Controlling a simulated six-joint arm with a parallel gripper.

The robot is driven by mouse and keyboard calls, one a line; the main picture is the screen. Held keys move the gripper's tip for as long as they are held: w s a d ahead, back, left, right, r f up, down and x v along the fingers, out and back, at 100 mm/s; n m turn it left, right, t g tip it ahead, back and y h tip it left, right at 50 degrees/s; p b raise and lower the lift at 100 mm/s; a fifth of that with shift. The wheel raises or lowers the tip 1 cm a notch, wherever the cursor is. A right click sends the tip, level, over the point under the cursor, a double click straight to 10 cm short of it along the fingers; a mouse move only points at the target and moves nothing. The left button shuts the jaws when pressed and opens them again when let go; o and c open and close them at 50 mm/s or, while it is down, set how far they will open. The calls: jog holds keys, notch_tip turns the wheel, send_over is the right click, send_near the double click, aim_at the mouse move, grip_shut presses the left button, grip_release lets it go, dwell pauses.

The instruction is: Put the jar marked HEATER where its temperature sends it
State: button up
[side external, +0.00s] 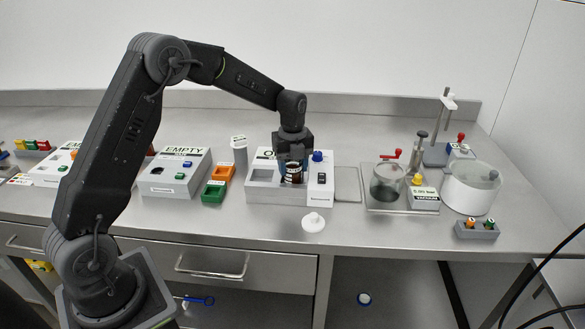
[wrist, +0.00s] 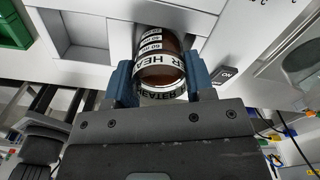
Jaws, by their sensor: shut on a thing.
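The jar marked HEATER (side external: 294,173) is dark brown with a black and white label. It shows large in the wrist view (wrist: 160,72), where part of the HEATER lettering is readable. My gripper (wrist: 160,78) is shut on the jar, with one blue finger on each side. In the side view my gripper (side external: 292,168) points down at a white block (side external: 262,194) with recesses. The jar is at the block's right recess; I cannot tell whether it touches the recess floor. The block's sign is mostly hidden behind my gripper. No temperature reading is legible.
A white block signed EMPTY (side external: 174,186) stands left, beside orange (side external: 223,172) and green (side external: 213,192) trays. A white lid-like piece (side external: 313,222) lies in front. A glass vessel (side external: 387,185) and a white tub (side external: 470,190) stand right. The front counter is mostly clear.

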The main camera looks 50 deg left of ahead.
jog(key=shift+f, duration=0.45)
jog(key=shift+f, duration=0.1)
jog(key=o, duration=1)
notch_tip(320, 180, up, 12)
jog(key=s+d+r+n+t, duration=0.2)
jog(key=s+d+r+n, duration=0.35)
jog(key=s+r, duration=0.2)
jog(key=s+d+n+t, duration=0.1)
jog(key=s+d+n, duration=0.1)
jog(key=s+n, duration=0.3)
jog(key=s+d+f+n+t, duration=0.1)
jog(key=s+d+n, duration=0.1)
jog(key=s+n, duration=0.4)
jog(key=s+d+f+n+t, duration=0.1)
jog(key=s+d+n, duration=0.1)
jog(key=s+n, duration=0.4)
jog(key=shift+s+d+t, duration=0.15)
jog(key=shift+s+t, duration=0.15)
jog(key=shift+s, duration=1.8)
